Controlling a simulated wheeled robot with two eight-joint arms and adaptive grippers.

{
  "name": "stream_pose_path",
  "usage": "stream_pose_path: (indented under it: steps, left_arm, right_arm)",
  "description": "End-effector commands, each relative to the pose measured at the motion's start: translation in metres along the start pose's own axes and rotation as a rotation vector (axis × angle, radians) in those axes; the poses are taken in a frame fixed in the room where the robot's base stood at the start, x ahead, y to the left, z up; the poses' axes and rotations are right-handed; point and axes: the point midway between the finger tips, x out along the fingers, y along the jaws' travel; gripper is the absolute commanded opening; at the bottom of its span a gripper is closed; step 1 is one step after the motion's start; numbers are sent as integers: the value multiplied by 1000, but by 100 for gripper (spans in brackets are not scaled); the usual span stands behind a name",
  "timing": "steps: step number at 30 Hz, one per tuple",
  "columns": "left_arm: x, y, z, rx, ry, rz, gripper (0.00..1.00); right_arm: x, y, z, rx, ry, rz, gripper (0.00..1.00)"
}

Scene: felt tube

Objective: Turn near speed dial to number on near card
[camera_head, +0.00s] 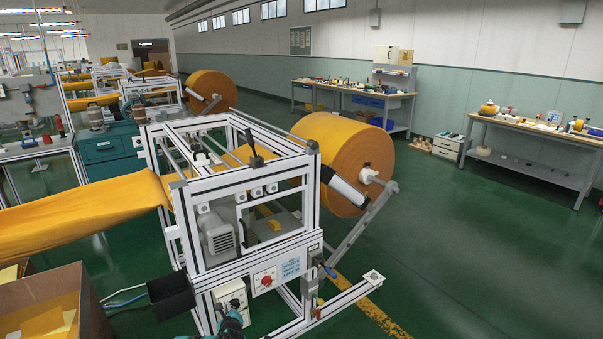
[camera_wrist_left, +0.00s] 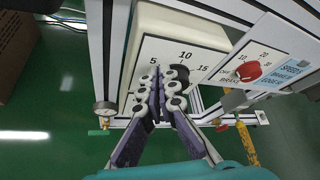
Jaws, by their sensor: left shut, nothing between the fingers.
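The near speed dial is a black knob (camera_wrist_left: 180,73) on a white box, with 5, 10 and 15 printed around it; its pointer is hard to make out. In the head view the box (camera_head: 231,292) sits low on the near machine's front. The near card (camera_head: 291,268) has blue lettering and is cut off in the left wrist view (camera_wrist_left: 293,71); "SPEED" can be read, its number cannot. My left gripper (camera_wrist_left: 165,72) is shut and empty in front of the dial face, its fingertips at the knob and partly covering it. Touching or apart, I cannot tell. My right gripper is out of view.
A red knob (camera_wrist_left: 248,71) marked 10, 20, 30 sits beside the card on a white panel. White frame bars surround the box. A small gauge (camera_wrist_left: 105,108) is at lower left. A cardboard box (camera_head: 55,305) stands left, and an orange felt roll (camera_head: 335,160) is behind.

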Motion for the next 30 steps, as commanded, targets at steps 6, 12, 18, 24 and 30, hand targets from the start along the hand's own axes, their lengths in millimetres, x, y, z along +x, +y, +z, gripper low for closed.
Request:
stream_pose_path:
  steps: [6, 12, 18, 24, 30]
  left_arm:
    - [3, 0, 2, 0, 0, 0, 0]
    - [3, 0, 2, 0, 0, 0, 0]
    - [3, -1, 0, 1, 0, 0, 0]
    - [4, -2, -2, 1, 0, 0, 0]
    - [6, -3, -4, 0, 1, 0, 0]
  right_arm:
    - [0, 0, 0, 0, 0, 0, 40]
    - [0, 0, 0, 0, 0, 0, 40]
    - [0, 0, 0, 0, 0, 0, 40]
    - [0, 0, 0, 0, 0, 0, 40]
    - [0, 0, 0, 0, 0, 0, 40]
